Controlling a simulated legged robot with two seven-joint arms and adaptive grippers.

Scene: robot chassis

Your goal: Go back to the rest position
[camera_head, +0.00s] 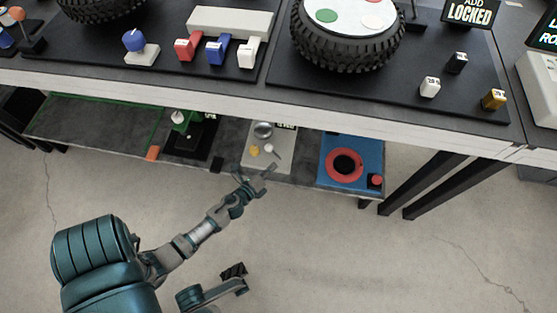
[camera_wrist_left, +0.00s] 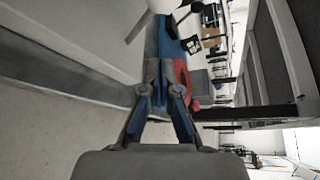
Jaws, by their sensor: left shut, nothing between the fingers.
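My left gripper (camera_head: 262,176) is in front of the lower shelf of the workbench, near the grey panel (camera_head: 283,160). It is above the floor, and I cannot tell whether it touches the shelf edge. In the left wrist view my left gripper (camera_wrist_left: 160,88) has its two fingers brought together at the tips, with nothing held.
The lower shelf holds a blue board (camera_head: 329,174) with a red ring (camera_head: 345,151) and a green-edged tray (camera_head: 85,125). The tabletop carries a tyre (camera_head: 348,60) and several small blocks. Dark table legs (camera_head: 435,190) stand at the right. The floor (camera_head: 340,250) in front is clear.

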